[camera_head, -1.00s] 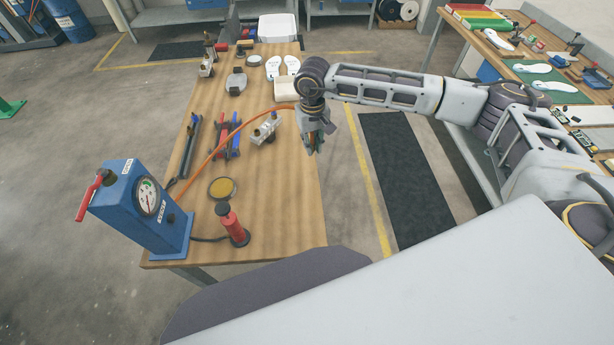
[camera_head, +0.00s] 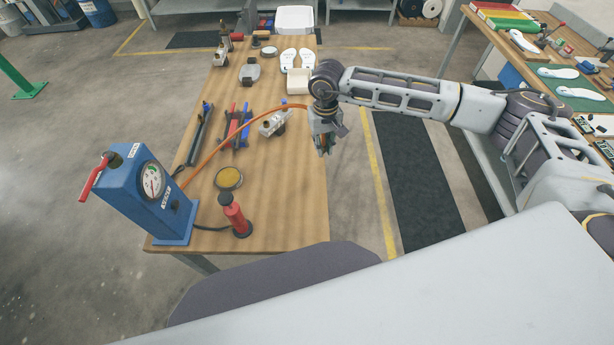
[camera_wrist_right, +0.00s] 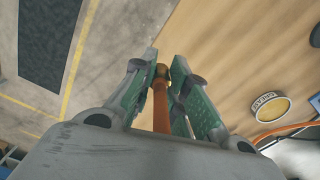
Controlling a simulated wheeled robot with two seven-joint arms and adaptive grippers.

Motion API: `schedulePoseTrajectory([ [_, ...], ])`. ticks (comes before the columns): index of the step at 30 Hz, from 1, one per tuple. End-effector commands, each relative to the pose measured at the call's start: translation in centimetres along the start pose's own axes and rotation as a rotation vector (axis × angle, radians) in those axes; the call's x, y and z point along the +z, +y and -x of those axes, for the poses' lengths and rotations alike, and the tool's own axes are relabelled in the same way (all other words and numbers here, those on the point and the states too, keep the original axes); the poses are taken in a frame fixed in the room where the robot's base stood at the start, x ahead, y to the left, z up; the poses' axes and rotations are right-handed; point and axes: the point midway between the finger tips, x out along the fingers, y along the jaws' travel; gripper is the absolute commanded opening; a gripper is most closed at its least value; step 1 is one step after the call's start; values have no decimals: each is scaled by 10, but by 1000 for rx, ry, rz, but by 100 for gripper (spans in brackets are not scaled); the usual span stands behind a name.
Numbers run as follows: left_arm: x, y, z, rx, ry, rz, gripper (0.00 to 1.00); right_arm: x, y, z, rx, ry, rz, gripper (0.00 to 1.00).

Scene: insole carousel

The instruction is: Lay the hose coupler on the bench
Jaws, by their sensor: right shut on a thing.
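My right gripper (camera_head: 323,143) is above the right edge of the wooden bench (camera_head: 275,205), pointing down. It is shut on the hose coupler, a small brass end piece on the orange hose. In the right wrist view the coupler (camera_wrist_right: 161,72) sits between the green-padded fingers, with the hose (camera_wrist_right: 161,110) running back from it. In the head view the hose (camera_head: 225,137) arches from the blue gauge unit (camera_head: 150,198) over the bench to the gripper. The fingers mostly hide the coupler there. My left gripper is not in view.

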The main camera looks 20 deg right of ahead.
Motion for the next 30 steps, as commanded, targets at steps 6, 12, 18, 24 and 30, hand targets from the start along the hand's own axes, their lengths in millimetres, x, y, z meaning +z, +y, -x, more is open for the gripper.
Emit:
schedulePoseTrajectory([
  [6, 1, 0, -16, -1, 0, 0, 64, 3, -20, -17, -2, -1, 21, 0],
  [12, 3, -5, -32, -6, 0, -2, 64, 2, -49, -24, -3, -3, 46, 0],
  [18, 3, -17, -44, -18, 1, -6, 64, 0, -71, -19, -3, -4, 69, 0],
  [24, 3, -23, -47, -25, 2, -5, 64, -4, -77, 0, -3, -6, 87, 0],
  [30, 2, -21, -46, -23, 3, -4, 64, -5, -66, 15, -3, -9, 99, 0],
])
